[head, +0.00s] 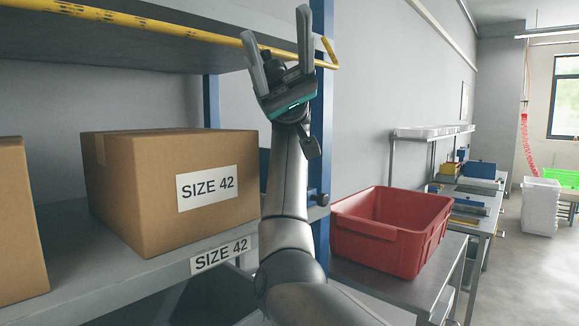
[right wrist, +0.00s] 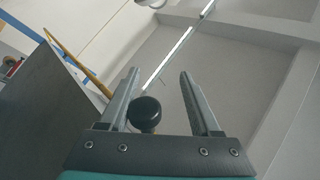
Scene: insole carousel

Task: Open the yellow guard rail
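The yellow guard rail (head: 150,24) runs along the front of the upper shelf in the head view, with black marks and a bent right end. It also shows as a thin bar to the left of the fingers in the right wrist view (right wrist: 92,78). My right gripper (head: 276,26) is raised in front of the rail near its right end, fingers pointing up and spread apart. A black round knob (right wrist: 145,113) sits between the fingers near the palm; I cannot tell whether they touch it. My left gripper is not in view.
A cardboard box (head: 150,190) marked SIZE 42 stands on the lower shelf, with part of another at the left edge. A blue post (head: 322,120) is right behind my right arm. A red bin (head: 390,225) stands on a table to the right.

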